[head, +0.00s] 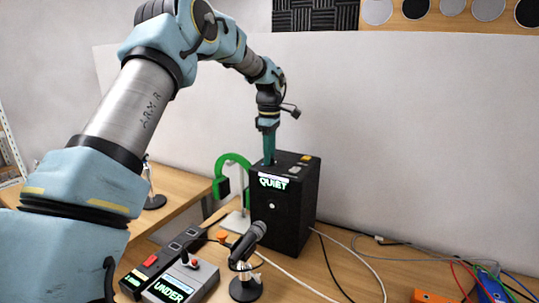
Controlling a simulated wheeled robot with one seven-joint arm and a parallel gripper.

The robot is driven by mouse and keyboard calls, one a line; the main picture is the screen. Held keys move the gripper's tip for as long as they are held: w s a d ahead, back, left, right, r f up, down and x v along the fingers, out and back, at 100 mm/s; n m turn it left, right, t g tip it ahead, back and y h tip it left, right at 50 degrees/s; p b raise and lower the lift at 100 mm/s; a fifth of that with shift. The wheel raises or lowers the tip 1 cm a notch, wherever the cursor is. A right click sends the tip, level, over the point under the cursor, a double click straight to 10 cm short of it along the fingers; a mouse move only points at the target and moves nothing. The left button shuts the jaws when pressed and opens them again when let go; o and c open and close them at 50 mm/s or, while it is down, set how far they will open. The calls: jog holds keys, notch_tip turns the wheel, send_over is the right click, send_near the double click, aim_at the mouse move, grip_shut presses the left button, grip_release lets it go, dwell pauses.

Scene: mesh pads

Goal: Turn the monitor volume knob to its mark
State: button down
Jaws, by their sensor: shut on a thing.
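The monitor (285,213) is a black box on the table, with a lit display reading QUIET (273,182) on its front. My gripper (268,160) points straight down at the left part of the monitor's top. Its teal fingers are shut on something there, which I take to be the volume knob. The knob and its mark are hidden by the fingers, so I cannot tell which way it points.
Orange and pale buttons (305,158) sit on the monitor's top, right of my gripper. Green headphones (221,180) hang behind left. A microphone (247,243) and a joystick box reading UNDER (184,281) stand in front. Cables (345,262) cross the table at right.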

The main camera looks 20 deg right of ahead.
jog(key=shift+m, duration=0.3)
jog(key=m, duration=1.4)
jog(key=shift+d+m, duration=0.1)
jog(key=shift+m, duration=0.2)
jog(key=m, duration=0.3)
jog(key=shift+m, duration=0.3)
jog(key=m, duration=0.3)
jog(key=shift+m, duration=0.4)
jog(key=m, duration=0.7)
